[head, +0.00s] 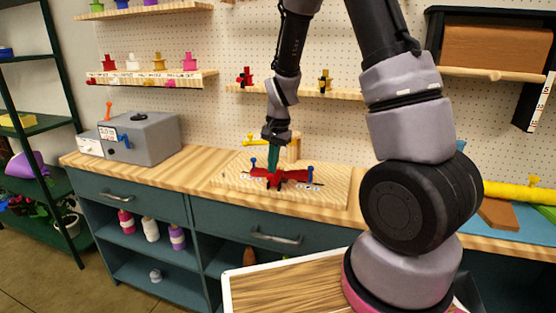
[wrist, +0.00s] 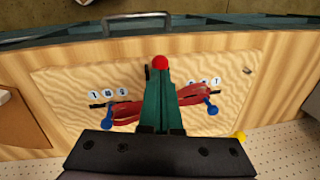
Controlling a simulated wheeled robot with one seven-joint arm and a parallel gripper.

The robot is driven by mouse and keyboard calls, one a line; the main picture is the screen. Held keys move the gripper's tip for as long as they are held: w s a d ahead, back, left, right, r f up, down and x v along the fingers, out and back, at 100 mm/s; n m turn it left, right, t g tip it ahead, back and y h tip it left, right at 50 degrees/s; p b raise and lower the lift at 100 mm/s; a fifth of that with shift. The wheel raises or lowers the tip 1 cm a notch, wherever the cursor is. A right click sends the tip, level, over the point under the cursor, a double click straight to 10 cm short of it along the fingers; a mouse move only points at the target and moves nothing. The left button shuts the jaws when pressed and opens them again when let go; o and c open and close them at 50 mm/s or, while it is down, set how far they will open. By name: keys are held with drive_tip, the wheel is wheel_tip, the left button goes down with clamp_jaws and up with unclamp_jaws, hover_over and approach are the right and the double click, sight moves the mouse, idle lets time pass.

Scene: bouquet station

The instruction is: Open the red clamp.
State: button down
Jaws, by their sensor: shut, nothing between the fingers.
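The red clamp (head: 291,175) is fixed on a pale wooden board on the counter. It also shows in the wrist view (wrist: 190,93), its red arms spreading to both sides of my fingers. A red ball knob (wrist: 160,62) shows right at my fingertips; whether they touch it I cannot tell. My gripper (head: 273,172) points down over the clamp's middle with its green fingers closed together and empty. The fingers hide the middle of the clamp in both views. Blue-knobbed levers (wrist: 212,110) (wrist: 122,92) stand on each side of it.
The wooden board (head: 335,190) lies on the counter, with white number labels near the clamp. A yellow-knobbed lever (head: 248,141) stands behind. A grey box (head: 150,135) is at the left. A pegboard wall with shelves rises behind. The counter between box and board is clear.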

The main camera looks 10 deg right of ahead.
sight(268, 179)
drive_tip(key=shift+s+a+f, duration=0.55)
drive_tip(key=shift+s+f, duration=0.2)
drive_tip(key=shift+s, duration=0.15)
drive_tip(key=shift+s+a+f, duration=0.55)
drive_tip(key=shift+s+f, duration=0.2)
drive_tip(key=shift+s, duration=0.15)
